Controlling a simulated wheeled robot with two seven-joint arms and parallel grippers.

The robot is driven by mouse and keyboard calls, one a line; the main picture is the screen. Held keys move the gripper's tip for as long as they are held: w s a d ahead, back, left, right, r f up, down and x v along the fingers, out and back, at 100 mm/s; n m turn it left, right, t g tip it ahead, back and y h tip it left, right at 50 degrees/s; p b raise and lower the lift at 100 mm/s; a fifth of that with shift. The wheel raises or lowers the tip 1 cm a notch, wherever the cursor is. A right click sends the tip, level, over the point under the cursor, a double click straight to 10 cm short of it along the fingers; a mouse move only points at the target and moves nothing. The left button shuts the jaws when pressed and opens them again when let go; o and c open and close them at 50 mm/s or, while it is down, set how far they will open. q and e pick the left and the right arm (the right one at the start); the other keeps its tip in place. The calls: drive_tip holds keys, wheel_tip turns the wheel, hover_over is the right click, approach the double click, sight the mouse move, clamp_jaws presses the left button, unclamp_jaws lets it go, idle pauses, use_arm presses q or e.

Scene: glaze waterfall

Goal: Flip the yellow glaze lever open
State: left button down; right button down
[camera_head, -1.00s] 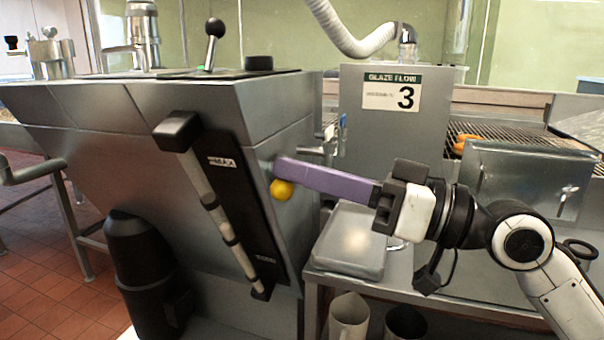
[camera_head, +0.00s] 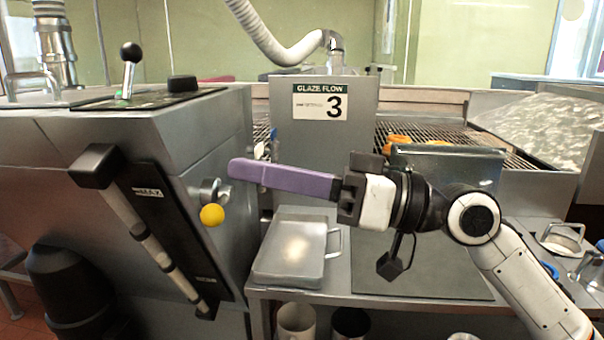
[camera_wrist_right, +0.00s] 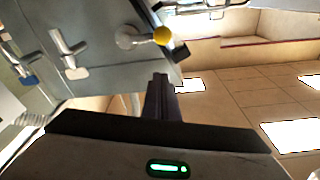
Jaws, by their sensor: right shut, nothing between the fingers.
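The yellow lever knob (camera_head: 212,215) hangs on a round metal pivot (camera_head: 207,190) on the right side of the slanted steel machine (camera_head: 120,130). In the right wrist view, the yellow knob (camera_wrist_right: 162,35) shows beyond the fingertips, joined to its round pivot (camera_wrist_right: 128,37). My right gripper (camera_head: 236,169) comes in from the right with long purple fingers, shut and empty. Its tips are above and slightly right of the knob in the head view. In the right wrist view, the shut fingers (camera_wrist_right: 160,80) look dark and a gap shows between them and the knob. My left gripper is not in view.
A black gauge panel (camera_head: 170,230) with a sliding tube is on the machine's front. A black-knobbed stick (camera_head: 130,55) stands on top. A "Glaze Flow 3" box (camera_head: 320,140) stands behind. A metal tray (camera_head: 290,250) lies below my right gripper.

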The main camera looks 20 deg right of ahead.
use_arm(q)
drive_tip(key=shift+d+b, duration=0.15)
drive_tip(key=shift+b, duration=0.4)
use_arm(e)
drive_tip(key=shift+v, duration=2.9)
drive_tip(key=shift+w+f, duration=0.1)
